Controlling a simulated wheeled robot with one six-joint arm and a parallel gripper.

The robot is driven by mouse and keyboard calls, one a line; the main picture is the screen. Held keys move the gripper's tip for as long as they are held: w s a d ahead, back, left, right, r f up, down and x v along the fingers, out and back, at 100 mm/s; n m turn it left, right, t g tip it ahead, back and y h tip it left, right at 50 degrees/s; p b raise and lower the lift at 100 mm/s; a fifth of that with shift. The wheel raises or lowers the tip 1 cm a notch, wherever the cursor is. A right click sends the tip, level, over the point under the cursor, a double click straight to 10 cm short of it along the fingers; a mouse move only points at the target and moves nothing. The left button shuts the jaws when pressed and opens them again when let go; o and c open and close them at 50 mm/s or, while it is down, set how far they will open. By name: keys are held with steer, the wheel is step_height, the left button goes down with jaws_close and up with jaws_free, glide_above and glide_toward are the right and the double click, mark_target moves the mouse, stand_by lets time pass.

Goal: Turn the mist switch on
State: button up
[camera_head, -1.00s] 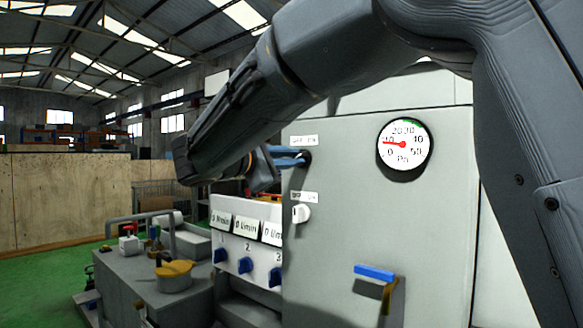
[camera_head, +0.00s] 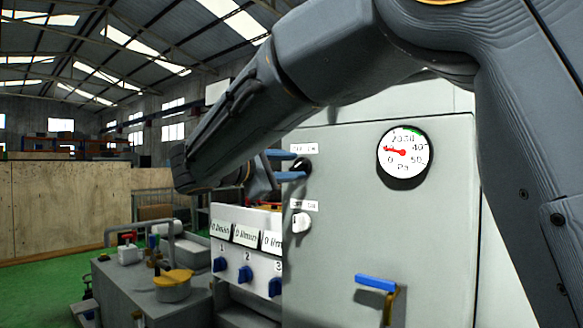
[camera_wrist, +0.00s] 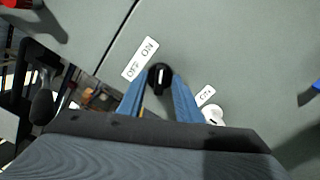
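A black rotary switch (camera_head: 301,167) sits high on the grey machine panel under an OFF/ON label. In the wrist view the black switch (camera_wrist: 160,78) has a white mark standing nearly upright in the picture, slanted relative to the label, apparently toward its ON side. A white rotary switch (camera_head: 300,222) with its own label is below. No readable word tells which is the mist switch. My gripper (camera_head: 286,165) has blue fingers, spread apart at the black switch. In the wrist view my gripper (camera_wrist: 160,88) has one finger each side, with gaps to the switch.
A round pressure gauge (camera_head: 404,153) is to the right on the panel. A blue-handled lever (camera_head: 375,284) juts out lower down. A flow-meter unit with blue knobs (camera_head: 246,274) stands left of the panel, beside a grey bench (camera_head: 190,306) carrying a yellow-lidded pot (camera_head: 173,285).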

steer(key=b+v, duration=0.1)
steer(key=v, duration=0.6)
steer(key=shift+s+a, duration=0.15)
steer(key=shift+s, duration=0.05)
